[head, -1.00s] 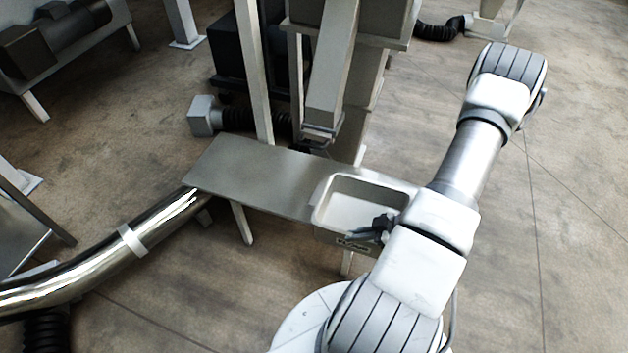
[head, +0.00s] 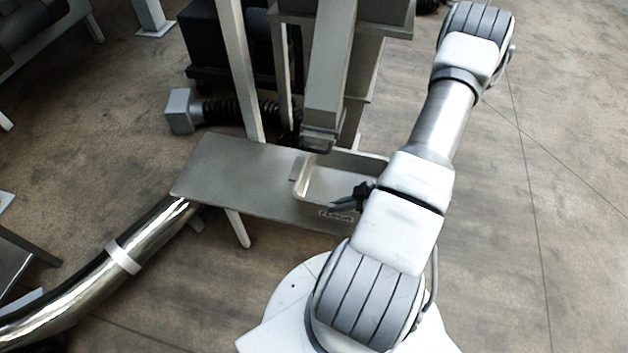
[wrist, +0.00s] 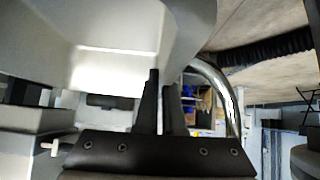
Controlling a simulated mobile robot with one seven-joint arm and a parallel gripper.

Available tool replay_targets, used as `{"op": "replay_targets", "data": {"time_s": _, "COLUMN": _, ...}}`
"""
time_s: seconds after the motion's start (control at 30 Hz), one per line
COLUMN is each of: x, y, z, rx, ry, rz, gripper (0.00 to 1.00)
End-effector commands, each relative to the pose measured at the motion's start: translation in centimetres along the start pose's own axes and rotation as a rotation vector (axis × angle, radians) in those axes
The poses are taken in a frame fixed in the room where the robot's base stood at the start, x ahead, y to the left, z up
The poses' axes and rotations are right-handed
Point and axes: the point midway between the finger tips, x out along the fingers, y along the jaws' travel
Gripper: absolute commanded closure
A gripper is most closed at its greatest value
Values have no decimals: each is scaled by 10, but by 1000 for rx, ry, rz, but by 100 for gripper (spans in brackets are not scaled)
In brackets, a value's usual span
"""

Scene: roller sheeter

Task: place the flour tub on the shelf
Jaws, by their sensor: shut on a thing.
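The flour tub (head: 338,216) is a pale, open, rectangular bin with a dark-lettered label on its front wall. In the head view it is upright over the right part of the shelf (head: 225,180), a flat grey metal plate. I cannot tell whether its base touches the plate. My gripper (head: 348,201) is shut on the tub's near right side, partly hidden by my arm. In the wrist view the dark fingers of my gripper (wrist: 160,100) are at the edge of the tub's pale wall (wrist: 110,65).
A square metal chute (head: 325,100) comes down just behind the tub, close to its rim. Upright posts (head: 240,70) stand behind the shelf. A shiny pipe (head: 150,235) meets the shelf's left end. The left half of the shelf is bare.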

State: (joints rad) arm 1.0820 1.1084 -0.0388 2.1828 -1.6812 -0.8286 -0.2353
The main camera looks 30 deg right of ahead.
Motion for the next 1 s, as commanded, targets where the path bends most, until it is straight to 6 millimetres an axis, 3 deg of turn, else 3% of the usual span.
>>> {"op": "replay_targets", "data": {"time_s": 0.27, "x": 9, "y": 7, "z": 0, "rx": -5, "ry": 2, "rz": 0, "gripper": 100}}
{"op": "replay_targets", "data": {"time_s": 0.7, "x": 94, "y": 67, "z": -3, "rx": -4, "ry": 3, "rz": 1, "gripper": 100}}
{"op": "replay_targets", "data": {"time_s": 1.0, "x": 113, "y": 80, "z": -3, "rx": -2, "ry": 2, "rz": 0, "gripper": 100}}
